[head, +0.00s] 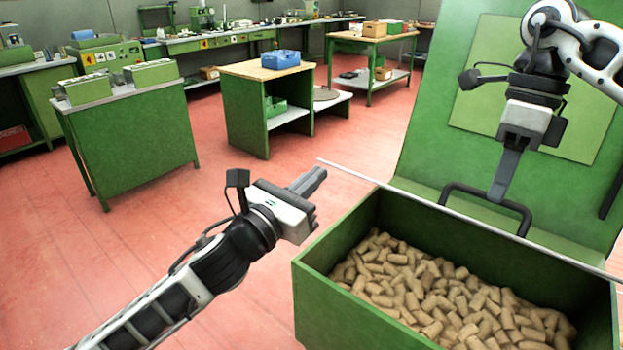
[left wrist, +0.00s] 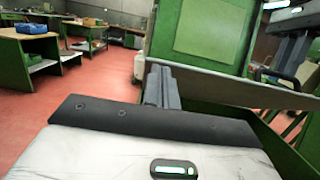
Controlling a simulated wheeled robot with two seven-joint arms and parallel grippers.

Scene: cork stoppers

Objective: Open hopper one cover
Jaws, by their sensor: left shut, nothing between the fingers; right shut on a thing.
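The green hopper (head: 325,310) is an open-topped box with many cork stoppers (head: 440,300) inside; its mouth shows uncovered from the head. A thin pale edge (head: 370,180), apparently the cover's, crosses behind the mouth; I cannot tell the cover's exact angle. A black bar handle (head: 518,213) stands behind that edge. My right gripper (head: 498,190) reaches down from above and is shut on the handle. My left gripper (head: 312,182) is shut and empty, left of the hopper and apart from it. Its fingers show in the left wrist view (left wrist: 160,88).
A tall green panel with a lighter rectangle (head: 480,100) rises behind the hopper. A green cabinet (head: 130,140) and a bench with a blue crate (head: 281,59) stand at the left and back. Red floor (head: 240,190) lies free left of the hopper.

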